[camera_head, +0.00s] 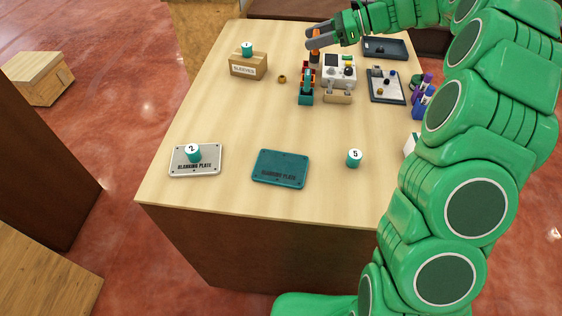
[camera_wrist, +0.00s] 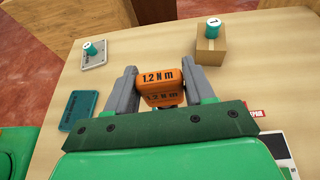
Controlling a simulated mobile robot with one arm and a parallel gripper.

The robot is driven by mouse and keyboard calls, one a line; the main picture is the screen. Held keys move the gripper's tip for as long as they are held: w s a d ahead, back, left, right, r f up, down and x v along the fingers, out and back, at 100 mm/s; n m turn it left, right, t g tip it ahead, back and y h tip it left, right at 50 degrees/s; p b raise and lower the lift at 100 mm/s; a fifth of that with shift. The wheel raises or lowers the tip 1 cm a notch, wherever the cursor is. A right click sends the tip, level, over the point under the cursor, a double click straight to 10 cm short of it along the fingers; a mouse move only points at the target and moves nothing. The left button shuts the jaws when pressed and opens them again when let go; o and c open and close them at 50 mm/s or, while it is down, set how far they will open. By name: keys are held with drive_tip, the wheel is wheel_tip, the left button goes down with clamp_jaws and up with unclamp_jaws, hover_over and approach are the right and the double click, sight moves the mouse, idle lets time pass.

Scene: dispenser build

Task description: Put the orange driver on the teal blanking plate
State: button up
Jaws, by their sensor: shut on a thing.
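My gripper (camera_head: 313,40) is at the far side of the table, its grey fingers shut on the orange driver (camera_head: 315,57). In the wrist view the driver's orange body (camera_wrist: 161,87), marked "1.2 N m", sits between the two fingers (camera_wrist: 162,85). Its lower end is hidden there, and I cannot tell if it is clear of the things beneath. The teal blanking plate (camera_head: 281,168) lies flat near the table's front edge, with nothing on it. It also shows at the left of the wrist view (camera_wrist: 80,110).
A grey blanking plate (camera_head: 209,168) bears a teal cylinder marked 2. A cylinder marked 5 (camera_head: 354,158) stands right of the teal plate. A sleeves box (camera_head: 248,66), teal holder (camera_head: 306,99), grey device (camera_head: 340,70) and trays crowd the back. The table's middle is clear.

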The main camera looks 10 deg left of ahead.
drive_tip(key=s+r+n+g+h, duration=0.15)
drive_tip(key=s+n+g, duration=0.25)
drive_tip(key=s, duration=3.6)
drive_tip(key=shift+y, duration=0.35)
drive_tip(key=shift+w+a+f, duration=0.95)
drive_tip(key=shift+w+f, duration=1.05)
drive_tip(key=shift+f, duration=0.05)
drive_tip(key=shift+w+a+f, duration=1)
drive_tip(key=shift+w+f, duration=1)
drive_tip(key=shift+f, duration=0.05)
drive_tip(key=shift+w+a+f, duration=0.95)
drive_tip(key=shift+w+f, duration=1.05)
drive_tip(key=shift+f, duration=0.05)
drive_tip(key=o, duration=1.1)
drive_tip(key=shift+f, duration=0.15)
drive_tip(key=shift+o, duration=0.2)
